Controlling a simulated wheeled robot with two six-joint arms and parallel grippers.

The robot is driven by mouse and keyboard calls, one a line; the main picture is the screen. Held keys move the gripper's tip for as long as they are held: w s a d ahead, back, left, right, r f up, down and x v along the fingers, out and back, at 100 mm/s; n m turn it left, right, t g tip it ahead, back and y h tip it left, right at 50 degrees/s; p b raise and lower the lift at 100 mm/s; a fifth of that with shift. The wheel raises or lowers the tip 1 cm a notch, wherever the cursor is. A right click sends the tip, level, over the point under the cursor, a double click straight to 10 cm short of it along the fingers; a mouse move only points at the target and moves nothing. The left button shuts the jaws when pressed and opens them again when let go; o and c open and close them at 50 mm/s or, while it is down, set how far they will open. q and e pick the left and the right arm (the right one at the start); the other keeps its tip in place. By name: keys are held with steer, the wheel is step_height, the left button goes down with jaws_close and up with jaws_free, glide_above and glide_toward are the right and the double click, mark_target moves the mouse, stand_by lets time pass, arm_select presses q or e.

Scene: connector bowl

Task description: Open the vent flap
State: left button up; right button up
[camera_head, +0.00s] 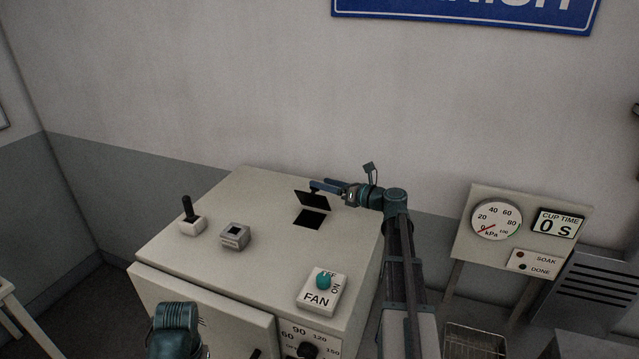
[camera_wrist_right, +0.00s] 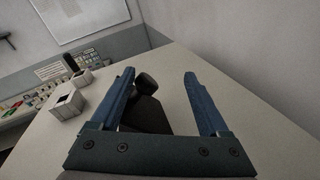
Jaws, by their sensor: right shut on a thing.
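The vent flap (camera_head: 312,201) is a dark plate standing tilted up at the back of the beige cabinet top, behind a dark square opening (camera_head: 309,219). Part of the flap is hidden by the gripper. My left gripper is out of view.
The cabinet top (camera_head: 262,190) also carries a black lever (camera_head: 188,210), a small grey switch box (camera_head: 235,236) and a FAN switch (camera_head: 320,291) with a teal knob. A gauge panel (camera_head: 480,249) stands at right. The wall (camera_head: 270,90) is close behind.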

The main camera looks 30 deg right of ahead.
steer(key=d+r+p+v, duration=0.1)
steer(key=p+v, duration=0.1)
steer(key=v, duration=1.1)
steer(key=shift+w+r+p, duration=0.3)
stand_by(0.5)
stand_by(0.5)
steer(key=f+v, duration=0.1)
steer(key=v, duration=1.1)
steer(key=shift+r+p, duration=0.4)
steer(key=shift+p, duration=0.05)
steer(key=shift+w+a, duration=0.1)
